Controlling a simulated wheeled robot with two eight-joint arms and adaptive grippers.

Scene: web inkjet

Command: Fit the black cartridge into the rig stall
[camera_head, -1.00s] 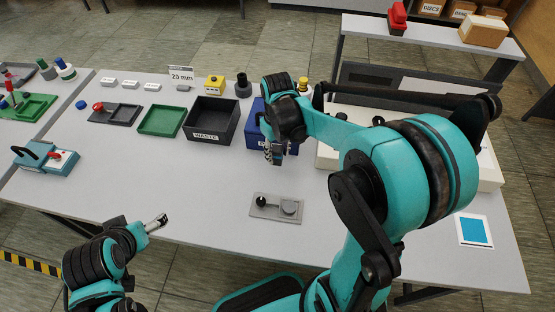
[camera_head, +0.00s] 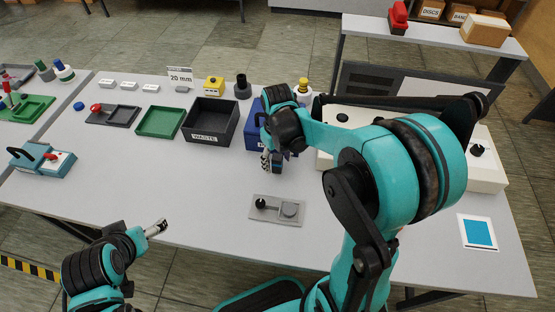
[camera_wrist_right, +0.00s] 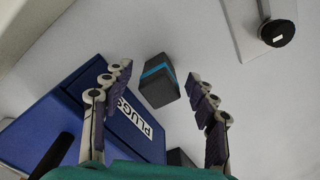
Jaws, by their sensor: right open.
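A dark block with a blue stripe, which looks like the black cartridge (camera_wrist_right: 160,88), lies on the table between and beyond my right fingertips in the right wrist view. In the head view my right gripper (camera_head: 271,161) hangs low over the table in front of the blue bin. The wrist view shows its fingers (camera_wrist_right: 158,72) spread apart with nothing held. The cream machine (camera_head: 488,176), possibly the rig, stands behind my right arm, which covers much of it; I cannot make out the stall. My left gripper (camera_head: 156,228) is over the front table edge, its jaw state unclear.
The blue PLUGS bin (camera_wrist_right: 62,122) is close beside my right fingers. Another dark block (camera_wrist_right: 180,158) shows low between them. A black WASTE bin (camera_head: 211,123) and green tray (camera_head: 160,122) stand left. A grey plate with a knob (camera_head: 277,210) lies in front.

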